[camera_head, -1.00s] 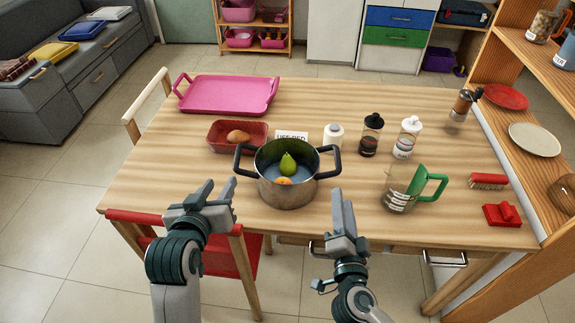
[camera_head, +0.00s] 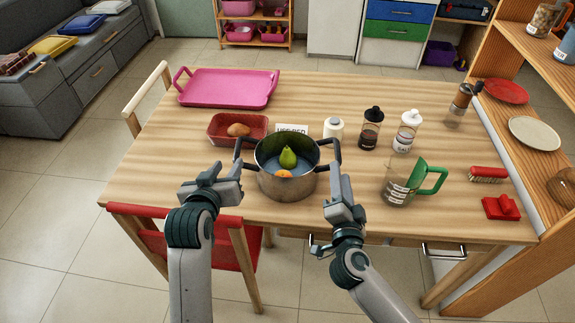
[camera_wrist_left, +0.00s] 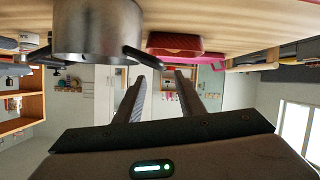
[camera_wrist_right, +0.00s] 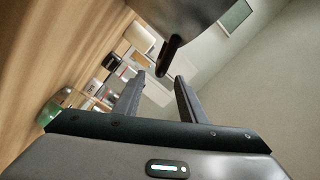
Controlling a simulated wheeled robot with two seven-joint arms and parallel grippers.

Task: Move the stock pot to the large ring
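The stock pot (camera_head: 287,181) is a steel pot with two black handles, upright near the table's front edge. A green pear (camera_head: 288,158) and an orange fruit (camera_head: 284,174) are inside. My left gripper (camera_head: 236,170) is open beside the left handle. In the left wrist view the pot (camera_wrist_left: 97,30) has its handle just beyond the parted fingertips (camera_wrist_left: 160,75). My right gripper (camera_head: 337,176) is open just below the right handle. In the right wrist view that handle (camera_wrist_right: 168,55) lies just past the parted fingertips (camera_wrist_right: 158,75). I cannot make out a large ring.
A pink tray (camera_head: 228,88) lies at back left. The table's back middle is clear.

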